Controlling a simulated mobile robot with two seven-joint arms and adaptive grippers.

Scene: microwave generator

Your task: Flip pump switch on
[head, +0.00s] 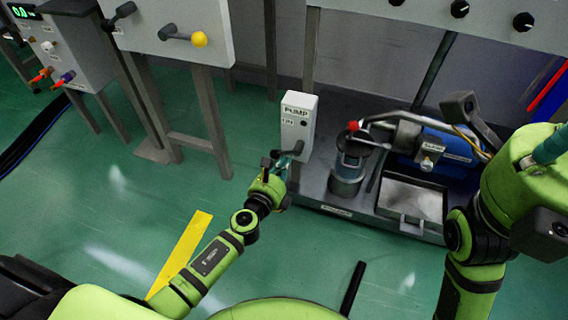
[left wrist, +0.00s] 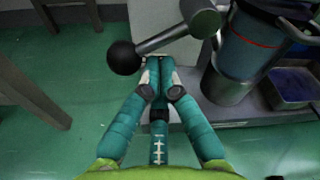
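The pump switch box (head: 299,112) is a white post marked PUMP and ON, standing left of the pump rig. Its lever, a grey shaft with a black ball knob (left wrist: 125,58), points left in the left wrist view. My left gripper (head: 284,168) is at the lower front of the box, by the lever. In the left wrist view its teal fingertips (left wrist: 160,78) are together just below the lever shaft, with nothing seen between them. Whether they touch the shaft I cannot tell. My right arm is at the right; a teal part (head: 551,147), likely its gripper, is cut off by the frame edge.
A pump rig with a cylinder (head: 348,172), a red-knobbed handle (head: 353,126), a blue motor (head: 445,146) and a metal tray (head: 412,198) stands right of the box. A cabinet with a yellow-knobbed lever (head: 199,39) is at upper left. The green floor in front is mostly clear.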

